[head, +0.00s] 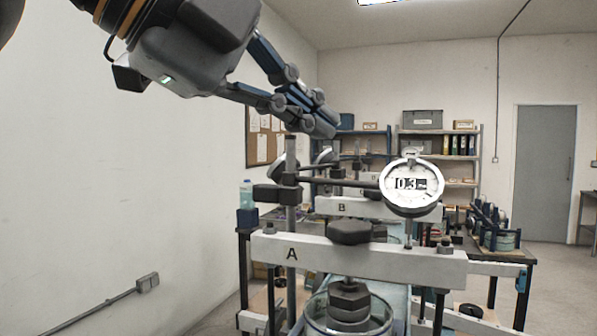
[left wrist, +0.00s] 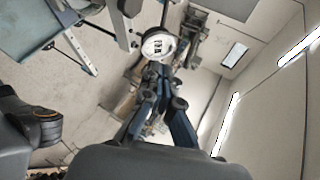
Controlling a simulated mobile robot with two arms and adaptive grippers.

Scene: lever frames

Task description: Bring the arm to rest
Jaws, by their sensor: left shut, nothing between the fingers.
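My left gripper (head: 322,122) comes in from the upper left of the head view. Its blue and grey fingers are shut with nothing between them. The fingertips are in the air just above the top of a grey upright post (head: 291,190); I cannot tell whether they touch it. In the left wrist view the shut fingers (left wrist: 160,92) point up toward a round dial gauge (left wrist: 158,46). In the head view the dial gauge (head: 411,184) is white-faced and sits on a horizontal rod to the right of the post. My right gripper is not in view.
A pale beam marked A (head: 375,262) crosses the front, with a dark knob (head: 349,232) on it and a glass vessel (head: 347,322) below. A beam marked B (head: 375,208) stands behind. A white wall (head: 120,190) is at left. Open floor (head: 550,290) lies at right.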

